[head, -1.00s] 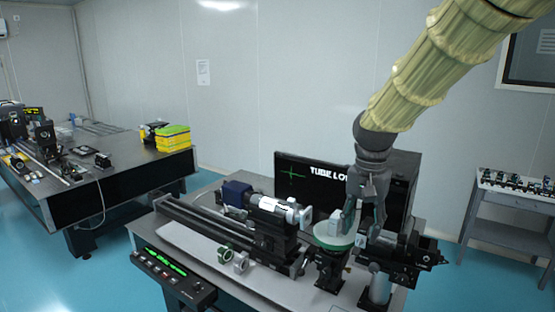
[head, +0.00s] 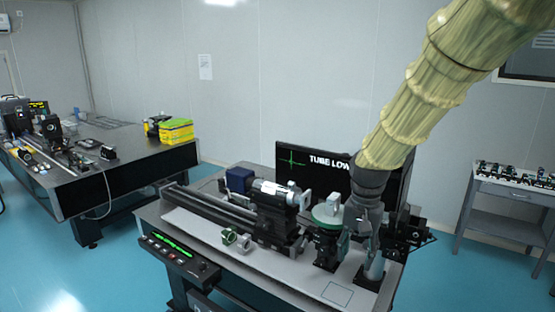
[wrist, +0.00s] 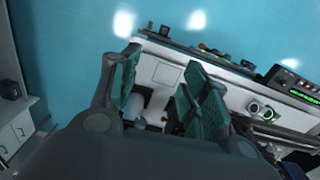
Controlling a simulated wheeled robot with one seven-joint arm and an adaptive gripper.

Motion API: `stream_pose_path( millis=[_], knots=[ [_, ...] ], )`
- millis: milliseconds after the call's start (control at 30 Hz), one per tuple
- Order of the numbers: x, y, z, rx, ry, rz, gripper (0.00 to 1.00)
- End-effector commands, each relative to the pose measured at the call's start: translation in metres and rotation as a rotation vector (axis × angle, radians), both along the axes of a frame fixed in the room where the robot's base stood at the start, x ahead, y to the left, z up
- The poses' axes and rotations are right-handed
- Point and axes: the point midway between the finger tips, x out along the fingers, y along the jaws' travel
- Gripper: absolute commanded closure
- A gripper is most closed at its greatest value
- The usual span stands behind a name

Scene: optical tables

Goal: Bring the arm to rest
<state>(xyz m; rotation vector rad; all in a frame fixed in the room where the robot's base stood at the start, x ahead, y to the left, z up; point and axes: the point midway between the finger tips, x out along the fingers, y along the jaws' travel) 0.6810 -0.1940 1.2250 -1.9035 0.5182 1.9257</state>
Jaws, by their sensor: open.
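My arm (head: 432,90), in a pale yellow ribbed sleeve, reaches down from the upper right in the head view. My gripper (head: 361,222) hangs over the right part of the near optical table (head: 225,262), just right of a green round disc (head: 327,215) on a black mount. In the wrist view my gripper (wrist: 160,88) shows two green-padded fingers spread apart, with nothing seen held between them. A small white block (head: 333,199) stands at the disc. Whether the fingers touch the posts behind them cannot be told.
A silver cylinder (head: 275,189) on a black rail lies left of the disc. A screen (head: 300,165) stands behind. A control box (head: 180,258) is at the front edge. Another optical table (head: 130,180) stands left, a grey side table (head: 508,200) right. Blue floor between is clear.

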Motion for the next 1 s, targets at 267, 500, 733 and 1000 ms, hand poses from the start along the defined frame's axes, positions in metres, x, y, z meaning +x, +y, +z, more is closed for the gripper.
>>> stream_pose_path(
  millis=[267,500,733,1000],
  knots=[
    [-0.022,-0.005,-0.103,0.009,0.002,0.059,0.54],
    [-0.053,-0.009,-0.225,0.02,0.006,0.139,0.54],
    [-0.104,-0.013,-0.324,0.024,0.004,0.213,0.54],
    [-0.18,-0.019,-0.421,0.023,0.002,0.3,0.54]
  ],
)
